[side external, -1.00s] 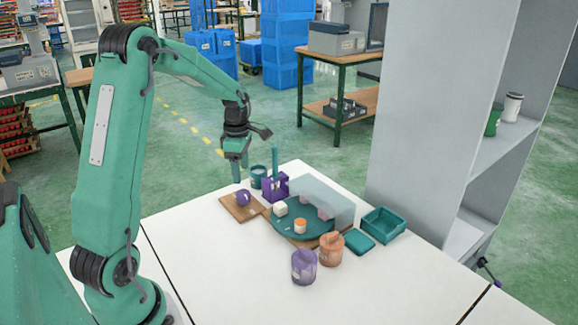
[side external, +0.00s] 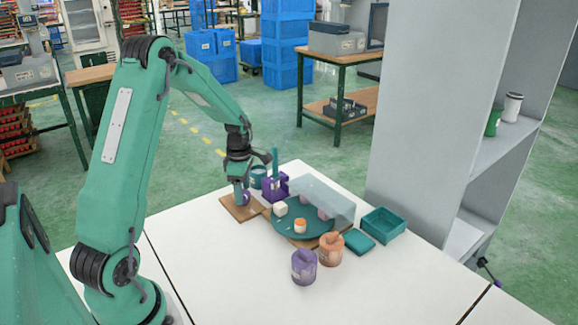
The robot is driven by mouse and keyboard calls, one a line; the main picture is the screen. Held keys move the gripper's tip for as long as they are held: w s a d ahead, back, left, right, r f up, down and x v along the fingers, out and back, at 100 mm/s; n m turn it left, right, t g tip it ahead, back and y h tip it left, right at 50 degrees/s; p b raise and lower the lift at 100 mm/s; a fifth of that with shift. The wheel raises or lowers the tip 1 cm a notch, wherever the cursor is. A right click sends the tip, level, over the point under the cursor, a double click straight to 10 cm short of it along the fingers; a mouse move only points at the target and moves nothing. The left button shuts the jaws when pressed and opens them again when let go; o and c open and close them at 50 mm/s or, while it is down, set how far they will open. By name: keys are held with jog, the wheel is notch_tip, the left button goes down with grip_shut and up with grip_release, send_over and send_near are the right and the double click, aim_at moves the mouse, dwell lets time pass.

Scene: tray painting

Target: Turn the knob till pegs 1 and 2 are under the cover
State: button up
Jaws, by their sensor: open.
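The purple knob (side external: 246,198) stands on a small wooden board (side external: 233,211) at the left of the work area. My gripper (side external: 240,195) is lowered at the knob, pointing down, with its fingers beside it and partly hiding it; I cannot tell whether they touch it. The gripper is open. A round teal turntable (side external: 288,231) sits right of the knob on a wooden base. A white peg (side external: 281,209) and an orange-and-white peg (side external: 300,226) stand in the open on it. The translucent cover (side external: 325,199) spans its back right part, with pinkish pegs (side external: 323,213) showing beneath. Peg numbers are not readable.
A purple holder (side external: 274,188) with an upright teal tool (side external: 275,163) and a teal cup (side external: 258,176) stand close behind my gripper. Purple (side external: 304,267) and orange (side external: 331,248) pots stand in front; a teal tray (side external: 384,223) and its lid-like block (side external: 358,241) are right.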

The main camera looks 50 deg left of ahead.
jog(key=shift+f, duration=0.4)
jog(key=shift+c, duration=0.2)
jog(key=c, duration=0.9)
jog(key=shift+c, duration=0.2)
